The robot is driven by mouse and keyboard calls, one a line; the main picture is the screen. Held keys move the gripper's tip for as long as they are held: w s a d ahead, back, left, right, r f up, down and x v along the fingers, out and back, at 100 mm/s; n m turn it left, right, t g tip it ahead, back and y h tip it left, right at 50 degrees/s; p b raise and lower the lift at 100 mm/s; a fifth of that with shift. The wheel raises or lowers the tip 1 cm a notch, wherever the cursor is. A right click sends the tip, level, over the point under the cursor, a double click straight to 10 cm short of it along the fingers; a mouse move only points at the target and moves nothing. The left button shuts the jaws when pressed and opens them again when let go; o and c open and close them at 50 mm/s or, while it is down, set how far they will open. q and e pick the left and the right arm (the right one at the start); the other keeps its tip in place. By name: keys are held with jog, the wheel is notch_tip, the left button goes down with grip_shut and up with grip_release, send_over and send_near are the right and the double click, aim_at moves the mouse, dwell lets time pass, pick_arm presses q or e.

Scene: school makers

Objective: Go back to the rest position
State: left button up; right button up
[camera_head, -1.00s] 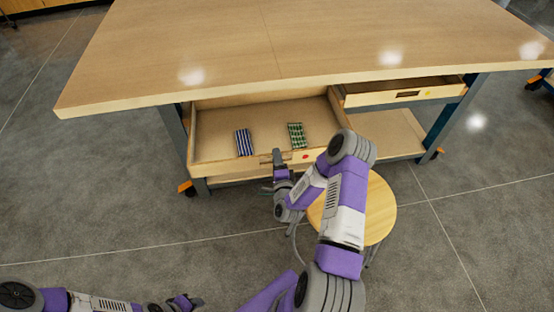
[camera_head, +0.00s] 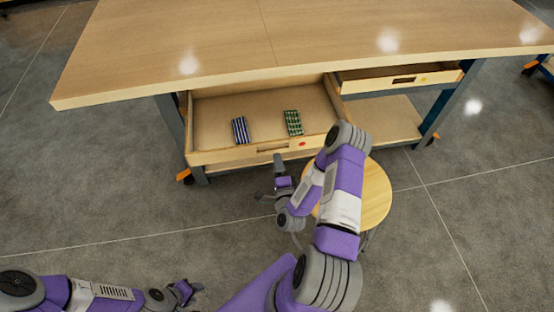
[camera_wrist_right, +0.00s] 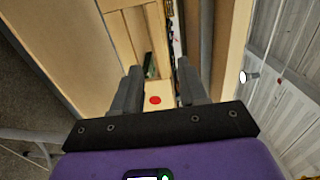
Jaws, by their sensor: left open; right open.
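My left gripper (camera_head: 190,291) is low at the bottom left of the head view, over the floor, open and empty. My right gripper (camera_head: 274,177) is open and empty, in front of the open left drawer (camera_head: 272,148) of the workbench and apart from it. In the right wrist view its two fingers (camera_wrist_right: 155,88) stand apart, with the drawer front and its red dot (camera_wrist_right: 155,100) showing between them. A blue striped item (camera_head: 240,130) and a green patterned item (camera_head: 293,122) lie inside the drawer.
The wooden workbench top (camera_head: 270,40) is bare. A right drawer (camera_head: 400,80) with a yellow dot is partly open. A round wooden stool (camera_head: 375,195) stands beside and partly behind my right arm. The floor (camera_head: 100,200) at the left is clear.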

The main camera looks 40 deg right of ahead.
dwell(0.4)
jog(key=a+f+n+g+y+p, duration=0.1)
jog(key=a+f+n+g+y, duration=0.2)
jog(key=a+n+y, duration=0.4)
jog(key=a+f+n+g+y+p, duration=0.1)
jog(key=a+f+n+g+y, duration=0.2)
jog(key=a, duration=0.6)
jog(key=s+a+f+n+g+y+p, duration=0.1)
jog(key=s+a+n+g+y+p, duration=0.1)
jog(key=s+a+n+g, duration=0.7)
jog(key=s+a+n+y, duration=0.1)
jog(key=s+n, duration=0.1)
jog(key=s, duration=0.3)
jog(key=shift+a+f, duration=0.2)
jog(key=shift+f, duration=0.2)
